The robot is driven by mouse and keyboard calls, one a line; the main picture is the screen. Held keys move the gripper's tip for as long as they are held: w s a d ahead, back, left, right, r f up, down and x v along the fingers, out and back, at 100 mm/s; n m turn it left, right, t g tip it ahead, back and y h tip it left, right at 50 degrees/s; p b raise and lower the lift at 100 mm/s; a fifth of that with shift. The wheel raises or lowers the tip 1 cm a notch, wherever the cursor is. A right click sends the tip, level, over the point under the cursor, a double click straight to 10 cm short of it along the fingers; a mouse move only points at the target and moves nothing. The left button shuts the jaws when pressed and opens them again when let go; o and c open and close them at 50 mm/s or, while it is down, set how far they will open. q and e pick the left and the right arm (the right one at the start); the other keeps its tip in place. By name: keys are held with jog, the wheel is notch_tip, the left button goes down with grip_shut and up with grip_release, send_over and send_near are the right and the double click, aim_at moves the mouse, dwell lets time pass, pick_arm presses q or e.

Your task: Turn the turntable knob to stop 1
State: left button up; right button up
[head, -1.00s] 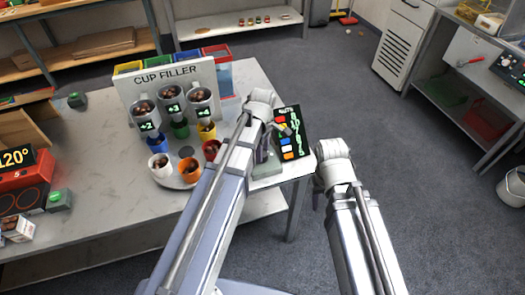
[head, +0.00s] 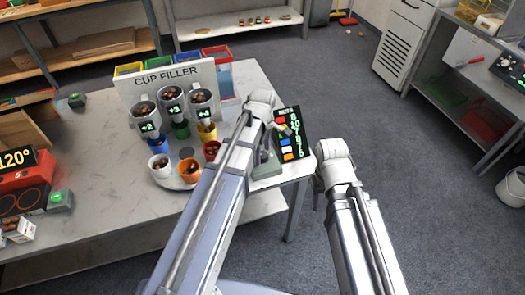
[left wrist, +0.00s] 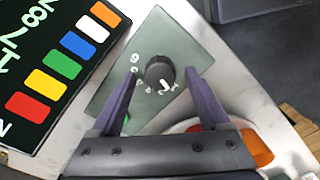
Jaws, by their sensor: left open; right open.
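The dark round knob (left wrist: 160,68) sits on a grey-green plate (left wrist: 183,48) in the left wrist view. Its white pointer mark faces the lower edge of the picture, slightly right; several small numerals ring it, too small to read surely. My left gripper (left wrist: 161,76) is open, one finger on each side of the knob with visible gaps. In the head view my left gripper (head: 268,140) is over the table's right corner, its fingers mostly hidden by the arm. The turntable (head: 184,182) carries several coloured cups. My right gripper (head: 318,198) is open beyond the table's right edge, largely hidden by its wrist.
A black board (head: 292,133) with coloured squares stands beside the knob plate. The cup filler (head: 165,77) with several nut-filled hoppers stands behind the turntable. A red device (head: 25,185) showing 120° is at the left.

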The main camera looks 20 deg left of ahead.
aim_at(262, 154)
pick_arm(q)
notch_tip(262, 154, up, 7)
jog(key=p, duration=0.7)
jog(key=shift+r, duration=0.2)
jog(key=s+d+m+y, duration=0.1)
jog(key=s+d+m, duration=0.9)
jog(key=s+m, duration=0.4)
jog(key=m, duration=0.5)
jog(key=shift+s+d+m, duration=0.2)
jog(key=shift+s+m, duration=0.05)
jog(key=shift+m, duration=0.05)
dwell(0.7)
